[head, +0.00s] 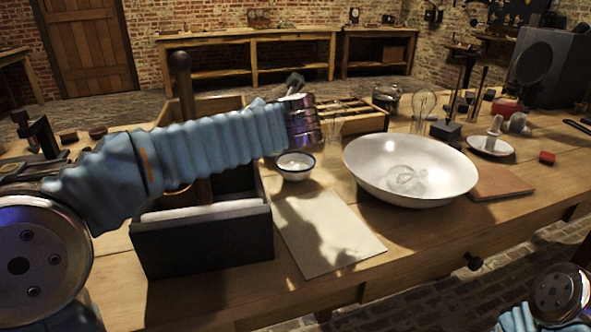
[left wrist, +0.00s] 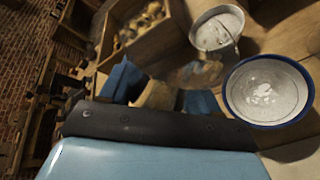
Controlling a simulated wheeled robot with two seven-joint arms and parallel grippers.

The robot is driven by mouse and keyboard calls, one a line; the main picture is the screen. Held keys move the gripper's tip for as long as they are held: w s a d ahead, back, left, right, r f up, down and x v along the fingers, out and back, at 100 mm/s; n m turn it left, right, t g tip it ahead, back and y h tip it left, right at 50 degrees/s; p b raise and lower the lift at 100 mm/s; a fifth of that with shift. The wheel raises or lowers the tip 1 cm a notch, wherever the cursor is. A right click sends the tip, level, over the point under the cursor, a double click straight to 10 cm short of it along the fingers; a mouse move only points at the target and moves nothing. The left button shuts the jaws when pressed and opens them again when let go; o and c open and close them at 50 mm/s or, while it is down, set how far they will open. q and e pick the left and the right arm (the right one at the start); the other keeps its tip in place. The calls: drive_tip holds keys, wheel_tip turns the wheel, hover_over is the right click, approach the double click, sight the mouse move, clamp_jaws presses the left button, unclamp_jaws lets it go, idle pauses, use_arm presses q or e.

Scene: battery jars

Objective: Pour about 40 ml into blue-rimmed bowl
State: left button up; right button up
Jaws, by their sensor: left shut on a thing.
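The blue-rimmed bowl (head: 295,174) is small and white and stands upright on the table, just below and beyond my left wrist. In the left wrist view the bowl (left wrist: 236,96) is at the right, with bright glints inside; I cannot tell how much liquid it holds. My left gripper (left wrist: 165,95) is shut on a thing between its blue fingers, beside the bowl. That thing is mostly hidden and seems to be clear glass. The arm hides most of this gripper (head: 303,118) in the head view. Only part of my right arm shows; its gripper is out of view.
A large white basin (head: 365,172) stands right of the bowl. A pale sheet (head: 325,235) lies in front. A dark open box (head: 205,240) stands at left, under my left arm.

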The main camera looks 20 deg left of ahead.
use_arm(q)
drive_tip(key=shift+d+f+n, duration=0.1)
drive_tip(key=shift+f+n, duration=0.15)
drive_tip(key=shift+n, duration=0.05)
drive_tip(key=shift+d+r+h, duration=0.1)
drive_tip(key=shift+r+h, duration=0.1)
drive_tip(key=shift+h, duration=0.1)
use_arm(e)
drive_tip(key=shift+d+f, duration=0.15)
drive_tip(key=shift+f, duration=0.35)
idle(0.8)
use_arm(q)
drive_tip(key=shift+w+f+n+b, duration=0.15)
drive_tip(key=shift+n+b, duration=0.25)
drive_tip(key=shift+b, duration=0.2)
drive_tip(key=n+h+b, duration=0.1)
drive_tip(key=r+n+t+h+b, duration=0.2)
drive_tip(key=shift+s+a+n+b, duration=0.3)
drive_tip(key=shift+a+n+b, duration=0.05)
drive_tip(key=shift+a+n, duration=0.05)
drive_tip(key=shift+n+t+h+b, duration=0.3)
drive_tip(key=shift+b, duration=0.15)
drive_tip(key=shift+r, duration=0.1)
use_arm(e)
drive_tip(key=f, duration=0.2)
drive_tip(key=d+f, duration=0.1)
drive_tip(key=w+f, duration=0.1)
drive_tip(key=f, duration=0.1)
drive_tip(key=shift+d+f, duration=0.3)
drive_tip(key=shift+d, duration=0.1)
